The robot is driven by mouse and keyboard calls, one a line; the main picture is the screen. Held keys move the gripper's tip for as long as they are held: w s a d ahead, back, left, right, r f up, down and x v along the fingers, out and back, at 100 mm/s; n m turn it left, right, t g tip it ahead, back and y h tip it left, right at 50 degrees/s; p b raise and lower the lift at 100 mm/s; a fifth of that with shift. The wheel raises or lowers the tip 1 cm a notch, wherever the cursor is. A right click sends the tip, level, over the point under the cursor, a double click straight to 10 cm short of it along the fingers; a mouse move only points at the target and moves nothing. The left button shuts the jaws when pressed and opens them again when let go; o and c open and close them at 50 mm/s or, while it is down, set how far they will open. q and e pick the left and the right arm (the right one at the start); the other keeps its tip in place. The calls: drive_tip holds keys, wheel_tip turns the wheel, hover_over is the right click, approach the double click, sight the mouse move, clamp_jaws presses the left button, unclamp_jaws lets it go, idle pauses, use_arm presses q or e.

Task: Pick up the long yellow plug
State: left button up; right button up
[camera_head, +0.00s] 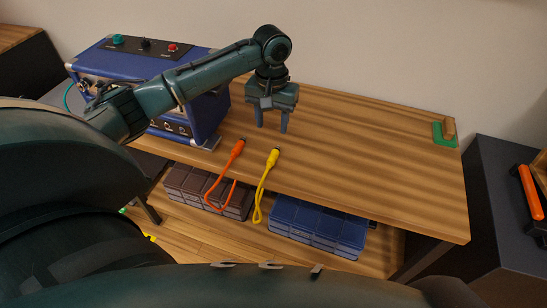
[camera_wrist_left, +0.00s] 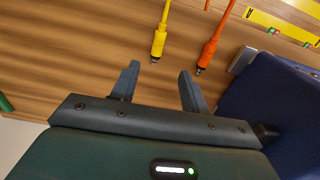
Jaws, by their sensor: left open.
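The yellow plug (camera_head: 271,160) lies on the wooden table with its tip toward the back, and its cable loops down over the front edge. It also shows in the left wrist view (camera_wrist_left: 160,40), just ahead of the fingers. An orange plug (camera_head: 237,149) lies to its left, and it is to the right in the left wrist view (camera_wrist_left: 207,50). My left gripper (camera_head: 272,122) is open and empty above the table, behind the yellow plug's tip, with fingers pointing down. In the left wrist view the open fingers (camera_wrist_left: 158,85) do not touch either plug. My right gripper is not in view.
A blue amp (camera_head: 207,113) with knobs on top stands at the table's left. A green piece with a wooden block (camera_head: 445,131) sits at the right end. The table's right half is mostly clear.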

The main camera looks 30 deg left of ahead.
sight(273, 154)
use_arm(q)
wheel_tip(273, 154, down, 11)
drive_tip(key=shift+w+d+f+b, duration=0.1)
drive_tip(key=shift+d+f+b, duration=0.1)
drive_tip(key=shift+b, duration=0.25)
clamp_jaws()
idle(0.5)
